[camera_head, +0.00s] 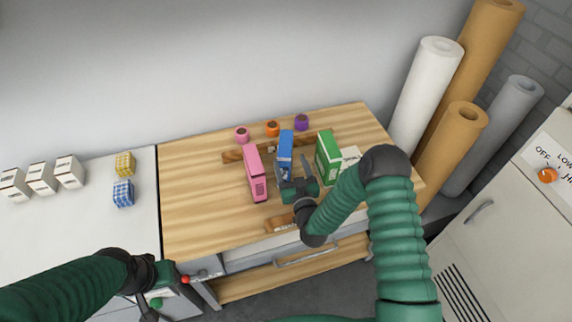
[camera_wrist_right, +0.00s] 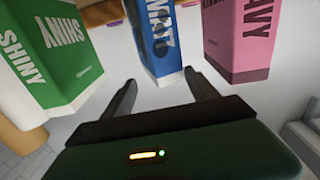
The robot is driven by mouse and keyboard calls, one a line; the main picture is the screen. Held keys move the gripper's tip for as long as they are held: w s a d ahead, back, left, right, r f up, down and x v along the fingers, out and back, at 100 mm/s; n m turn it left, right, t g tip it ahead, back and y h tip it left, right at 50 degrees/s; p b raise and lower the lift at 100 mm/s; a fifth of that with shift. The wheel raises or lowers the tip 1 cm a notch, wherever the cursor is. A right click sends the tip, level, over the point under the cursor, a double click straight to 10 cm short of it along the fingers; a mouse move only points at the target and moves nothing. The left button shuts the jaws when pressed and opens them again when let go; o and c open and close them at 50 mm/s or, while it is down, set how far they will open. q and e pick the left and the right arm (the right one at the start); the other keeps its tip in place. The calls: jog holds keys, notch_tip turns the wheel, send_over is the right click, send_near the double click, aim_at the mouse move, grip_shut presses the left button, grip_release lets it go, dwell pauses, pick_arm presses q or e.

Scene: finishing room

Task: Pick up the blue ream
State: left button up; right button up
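The blue ream (camera_head: 286,142) stands upright on the wooden worktop (camera_head: 190,200), between a pink ream (camera_head: 255,172) and a green ream (camera_head: 328,158). My right gripper (camera_head: 292,166) is at the near side of the blue ream, with its fingers apart. In the right wrist view, the open gripper (camera_wrist_right: 160,77) points at the blue ream (camera_wrist_right: 152,35), whose lower end shows between the fingertips. I cannot tell whether the fingers touch it. My left gripper (camera_head: 152,305) is at the bottom left, away from the reams; its fingers are partly cut off.
The green ream (camera_wrist_right: 62,50) and the pink ream (camera_wrist_right: 240,40) flank the blue one closely. Pink, orange (camera_head: 272,128) and purple (camera_head: 302,122) round items stand behind. Paper rolls (camera_head: 425,90) lean at the right. Small boxes (camera_head: 40,178) and yellow and blue checked blocks sit left.

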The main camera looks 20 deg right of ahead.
aim_at(290, 153)
jog(key=w+d, duration=0.1)
jog(key=w, duration=0.1)
jog(key=w+d, duration=0.2)
jog(key=shift+d+r, duration=0.1)
jog(key=shift+s+a+r, duration=0.1)
jog(key=shift+a, duration=0.5)
jog(key=c, duration=0.4)
jog(key=shift+a+r, duration=0.1)
jog(key=shift+a, duration=0.35)
jog(key=c, duration=0.5)
jog(key=shift+c, duration=1)
jog(key=shift+d, duration=0.15)
jog(key=shift+c, duration=1.2)
jog(key=shift+d, duration=0.45)
grip_shut()
pick_arm(q)
jog(key=shift+s+d+r, duration=0.1)
jog(key=shift+d+r, duration=0.6)
jog(key=shift+r, duration=0.05)
pick_arm(e)
jog(key=shift+a, duration=0.35)
pick_arm(q)
jog(key=shift+s+d, duration=0.1)
jog(key=shift+d, duration=0.2)
pick_arm(e)
jog(key=shift+s+d, duration=0.1)
jog(key=shift+d, duration=0.2)
